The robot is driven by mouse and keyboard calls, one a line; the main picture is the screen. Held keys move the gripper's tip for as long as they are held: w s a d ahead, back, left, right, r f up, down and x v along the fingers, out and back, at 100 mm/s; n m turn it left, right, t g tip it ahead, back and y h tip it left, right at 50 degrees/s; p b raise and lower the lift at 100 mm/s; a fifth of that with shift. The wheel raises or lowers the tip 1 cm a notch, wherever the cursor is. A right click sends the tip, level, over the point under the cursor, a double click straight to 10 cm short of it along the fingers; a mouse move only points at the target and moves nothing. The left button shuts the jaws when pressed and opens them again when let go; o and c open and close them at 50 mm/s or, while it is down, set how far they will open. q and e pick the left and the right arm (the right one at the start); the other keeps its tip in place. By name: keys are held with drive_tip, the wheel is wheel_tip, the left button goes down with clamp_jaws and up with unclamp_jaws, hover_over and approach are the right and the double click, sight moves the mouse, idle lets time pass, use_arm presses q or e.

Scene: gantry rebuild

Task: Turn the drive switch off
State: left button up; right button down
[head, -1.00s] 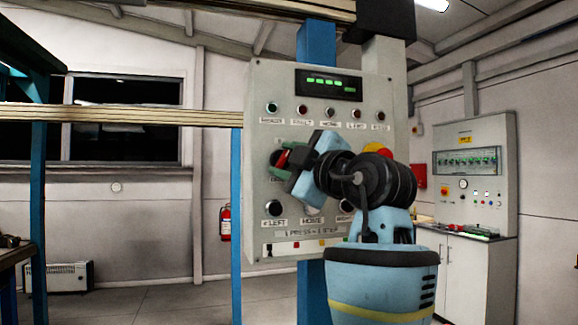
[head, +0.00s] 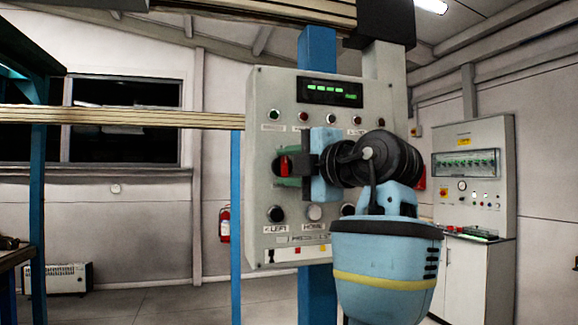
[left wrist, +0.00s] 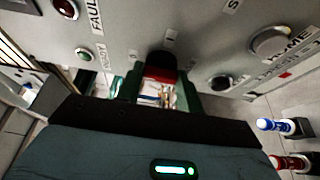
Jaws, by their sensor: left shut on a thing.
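The drive switch, a rotary switch with a red handle (head: 284,164), is on the left side of the grey control panel (head: 262,100) in the head view. My left gripper (head: 291,169) is shut on the red handle, its green fingers on either side. In the left wrist view the red handle (left wrist: 160,67) sits between the green fingers (left wrist: 158,92). In the head view the handle looks about upright. My right gripper is not in view.
A black LEFT button (head: 275,214) and a pale HOME button (head: 314,213) sit below the switch. Indicator lamps (head: 303,117) and a lit green display (head: 330,91) are above. A blue post (head: 317,50) stands behind the panel. A second panel (head: 466,150) stands at the right.

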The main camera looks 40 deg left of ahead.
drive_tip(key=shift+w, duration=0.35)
use_arm(q)
drive_tip(key=o, duration=1)
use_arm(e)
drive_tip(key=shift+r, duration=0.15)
use_arm(q)
drive_tip(key=shift+d, duration=0.15)
drive_tip(key=shift+d, duration=0.3)
drive_tip(key=shift+s+d+b, duration=0.15)
drive_tip(key=shift+d+b, duration=0.15)
drive_tip(key=shift+d, duration=1.45)
drive_tip(key=shift+s+d+b, duration=0.15)
drive_tip(key=shift+d+b, duration=0.1)
drive_tip(key=shift+d, duration=1.45)
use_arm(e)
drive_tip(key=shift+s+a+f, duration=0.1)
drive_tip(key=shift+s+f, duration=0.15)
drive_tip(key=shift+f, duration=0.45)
